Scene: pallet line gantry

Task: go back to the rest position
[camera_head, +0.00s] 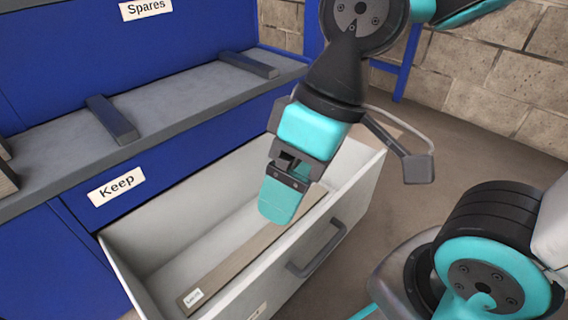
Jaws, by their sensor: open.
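My gripper (283,198) hangs over the open white drawer (352,170), pointing down. It is open, and I see nothing held in it. Its near teal finger hides the far one. My arm comes down from the top of the view. A long brown wooden plank (232,262) with a small white label lies in the drawer along the front wall. The gripper covers part of the view of the plank, and I cannot tell how far above it the fingers are.
The drawer sticks out from a blue cabinet (60,245) with a "Keep" label (116,186). Above it is a grey ledge (165,95) with dark bars (112,118). A blue panel behind reads "Spares" (146,8). Bare floor (440,150) lies to the right, before a block wall (480,75).

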